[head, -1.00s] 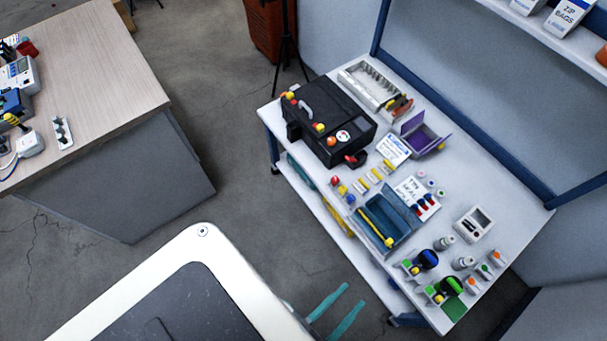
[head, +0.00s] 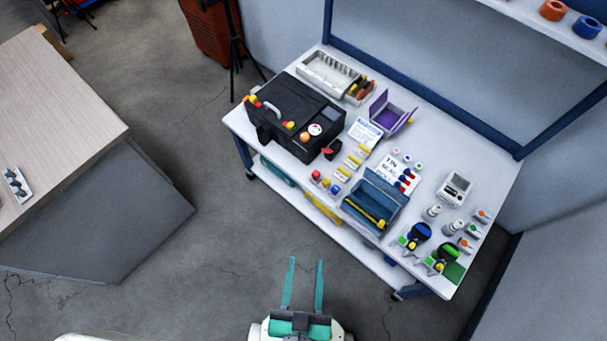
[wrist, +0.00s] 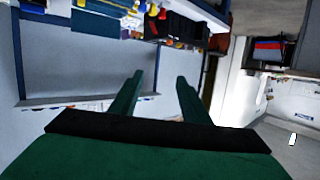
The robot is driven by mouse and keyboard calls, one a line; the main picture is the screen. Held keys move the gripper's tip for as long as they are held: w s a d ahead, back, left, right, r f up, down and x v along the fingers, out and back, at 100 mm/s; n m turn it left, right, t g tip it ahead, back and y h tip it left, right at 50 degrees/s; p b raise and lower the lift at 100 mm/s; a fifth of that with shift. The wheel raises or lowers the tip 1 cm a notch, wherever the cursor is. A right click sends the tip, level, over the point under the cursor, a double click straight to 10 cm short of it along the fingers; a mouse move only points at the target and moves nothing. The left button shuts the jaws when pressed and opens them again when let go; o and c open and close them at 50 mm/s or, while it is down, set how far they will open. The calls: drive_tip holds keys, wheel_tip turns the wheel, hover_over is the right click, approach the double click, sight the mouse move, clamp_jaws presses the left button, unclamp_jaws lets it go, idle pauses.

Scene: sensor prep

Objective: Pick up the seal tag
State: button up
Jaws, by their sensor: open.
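I cannot tell for sure which small item is the seal tag. Small candidates lie on the white workbench (head: 455,135): yellow-and-white pieces (head: 350,162) in a row, and red, yellow and blue pieces (head: 326,182) near the front edge. My gripper (head: 305,264) has two teal fingers, parallel and well apart, with nothing between them. It is over the floor in front of the bench, apart from everything on it. In the wrist view the fingers (wrist: 158,80) are also apart, and no tag can be made out.
A black case (head: 290,110) stands at the bench's left. A blue open box (head: 385,190) holds a yellow tool. A purple box (head: 395,105), a white tray (head: 325,72) and several bottles and clips crowd the top. A wooden table (head: 60,95) is at left; floor between is clear.

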drive_tip(key=w+a+f+m+g+y, duration=0.1)
drive_tip(key=w+a+f, duration=0.45)
drive_tip(key=w, duration=0.25)
drive_tip(key=w+a+f+g+y, duration=0.1)
drive_tip(key=w+a+f+y, duration=0.1)
drive_tip(key=w+a+f, duration=0.4)
drive_tip(key=w+a+r+n+g+y, duration=0.1)
drive_tip(key=w+a+n+g+y, duration=0.15)
drive_tip(key=w+a, duration=0.55)
drive_tip(key=w+a+r+n+g+y, duration=0.1)
drive_tip(key=w+a+n+g+y, duration=0.2)
drive_tip(key=w, duration=0.8)
drive_tip(key=n+g+h, duration=0.7)
drive_tip(key=g+h, duration=0.1)
approach(316, 173)
drive_tip(key=shift+s+a+t, duration=0.1)
drive_tip(key=shift+a+t, duration=0.1)
drive_tip(key=shift+t, duration=0.05)
drive_tip(key=shift+s+d+f, duration=0.1)
drive_tip(key=shift+f, duration=5)
